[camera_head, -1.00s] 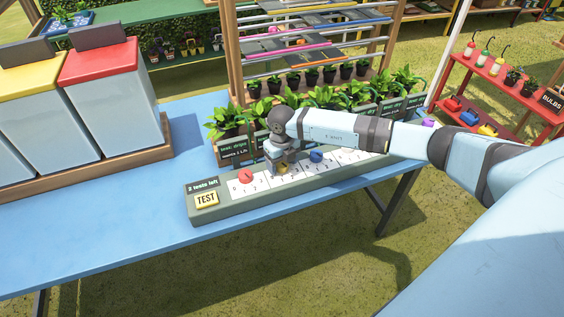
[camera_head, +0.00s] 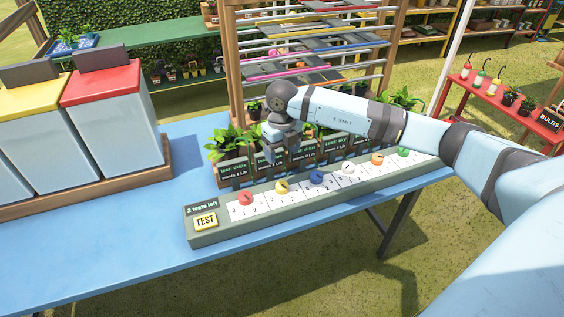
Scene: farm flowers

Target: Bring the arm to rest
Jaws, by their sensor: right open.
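My right arm (camera_head: 345,112) comes in from the right and reaches across above the blue table. Its gripper (camera_head: 270,158) points down, open and empty, above the back edge of the control panel (camera_head: 215,235) and in front of the potted plants. The panel is a long grey-green strip with a yellow TEST button (camera_head: 206,221), a sign reading "2 tests left" and a row of coloured knobs, among them a red knob (camera_head: 245,198), a yellow knob (camera_head: 282,187) and a blue knob (camera_head: 317,178). The gripper is apart from the knobs. My left gripper is not in view.
Potted plants (camera_head: 232,143) with dark labels line the table behind the panel, partly hidden by my arm. A wooden rack (camera_head: 237,75) with rails stands behind them. Bins with a red lid (camera_head: 102,84) and a yellow lid stand at the left. The blue table (camera_head: 110,240) is clear at front left.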

